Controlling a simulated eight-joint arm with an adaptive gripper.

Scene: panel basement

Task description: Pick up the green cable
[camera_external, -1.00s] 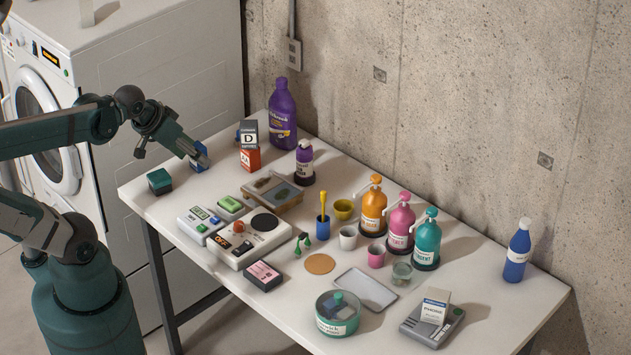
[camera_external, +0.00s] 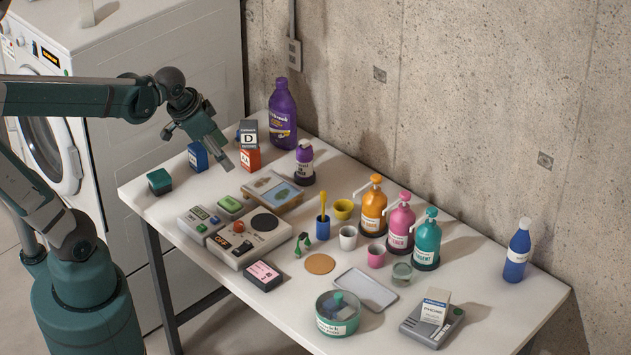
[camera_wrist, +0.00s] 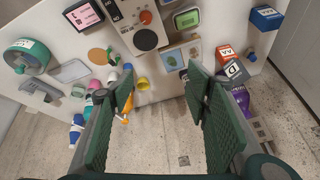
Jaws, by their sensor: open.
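A small green looped piece, which appears to be the green cable (camera_external: 302,244), lies on the white table between the radio-like panel box and the round cork disc. In the wrist view a small green shape beside the cork disc looks like the same cable (camera_wrist: 111,57). My gripper (camera_external: 224,158) is above the back left part of the table, left of the orange and grey boxes, well apart from the cable. In the wrist view my gripper (camera_wrist: 160,95) has its two fingers spread wide, with nothing between them.
The panel box (camera_external: 249,239) stands left of the cable, and a blue cup (camera_external: 322,230) with a yellow tool is to its right. A pink-labelled black box (camera_external: 263,276) is in front. Pump bottles (camera_external: 373,210) stand further right. The table's front right is partly clear.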

